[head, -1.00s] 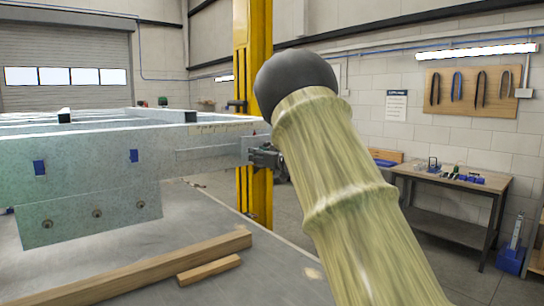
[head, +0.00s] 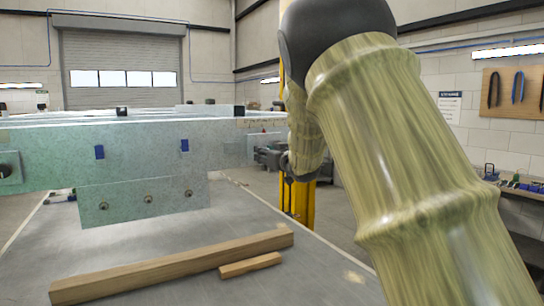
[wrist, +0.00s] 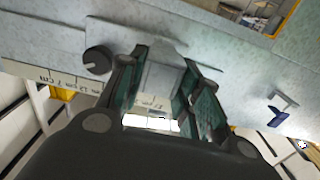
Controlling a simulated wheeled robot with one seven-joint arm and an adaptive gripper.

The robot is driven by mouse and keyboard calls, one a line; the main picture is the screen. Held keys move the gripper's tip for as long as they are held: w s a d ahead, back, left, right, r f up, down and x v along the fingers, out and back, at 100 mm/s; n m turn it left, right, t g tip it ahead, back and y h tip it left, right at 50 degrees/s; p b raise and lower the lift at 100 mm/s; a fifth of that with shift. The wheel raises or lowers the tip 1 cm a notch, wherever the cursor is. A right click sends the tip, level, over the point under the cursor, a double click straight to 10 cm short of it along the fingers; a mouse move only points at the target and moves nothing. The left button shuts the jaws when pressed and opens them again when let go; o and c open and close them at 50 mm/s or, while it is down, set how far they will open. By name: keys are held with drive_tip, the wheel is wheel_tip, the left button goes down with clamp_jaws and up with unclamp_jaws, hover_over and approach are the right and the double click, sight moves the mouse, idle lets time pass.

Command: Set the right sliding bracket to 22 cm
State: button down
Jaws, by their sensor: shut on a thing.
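The right sliding bracket (wrist: 163,78) is a grey metal piece on the galvanised frame, between my fingers in the wrist view. My gripper (wrist: 160,112) is shut on it, with a green-padded finger on each side. A black round knob (wrist: 97,60) sits just left of the fingers. A pale scale strip (wrist: 62,82) with cm marks runs along the rail; its figures are upside down and too small to read surely. In the head view my gripper (head: 270,156) is small, near the right end of the frame (head: 60,145), and my arm hides part of that area.
Two wooden battens (head: 170,268) lie on the grey table (head: 330,285) in front of the frame. A plate with several bolts (head: 148,198) hangs below the rail. A yellow post (head: 298,200) stands behind my arm. A workbench is at the far right.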

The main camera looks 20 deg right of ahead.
drive_tip(key=c, duration=1.2)
unclamp_jaws()
drive_tip(key=s+d, duration=0.2)
drive_tip(key=s, duration=0.9)
drive_tip(key=shift+s, duration=0.4)
